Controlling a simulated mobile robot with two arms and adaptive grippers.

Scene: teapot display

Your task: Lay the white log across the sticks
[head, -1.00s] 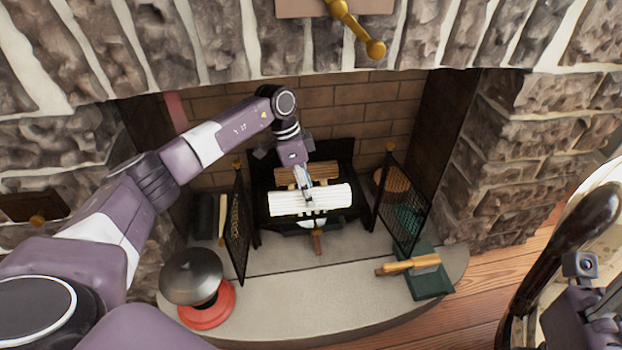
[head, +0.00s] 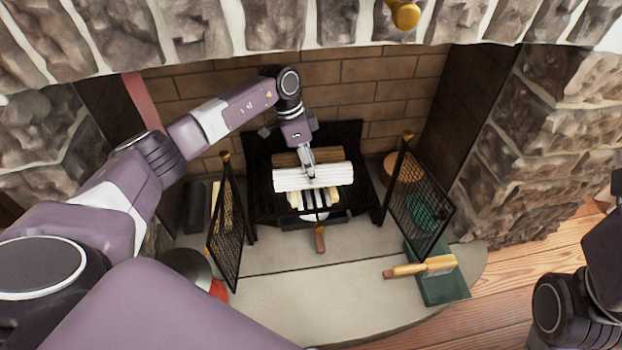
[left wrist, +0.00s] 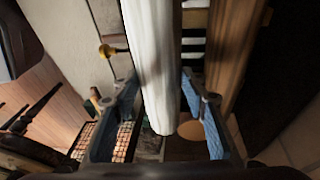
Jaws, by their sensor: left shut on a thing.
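The white log (head: 290,180) is a ribbed pale cylinder lying crosswise over the black grate in the head view. My left gripper (head: 311,176) is shut on it from above. In the left wrist view the white log (left wrist: 152,50) runs between the blue-padded fingers of the left gripper (left wrist: 162,85). Pale sticks (head: 328,196) show below the log's front side, running front to back. Parts of them also show beside the log in the left wrist view (left wrist: 193,44). I cannot tell whether the log touches them. My right gripper is not in view.
A brown log (head: 330,155) lies behind the white one on the grate. Mesh screens stand at the left (head: 228,225) and right (head: 420,205). A wooden-handled brush (head: 420,267) lies on a green dustpan (head: 443,288). The stone hearth (head: 310,285) is clear in the middle.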

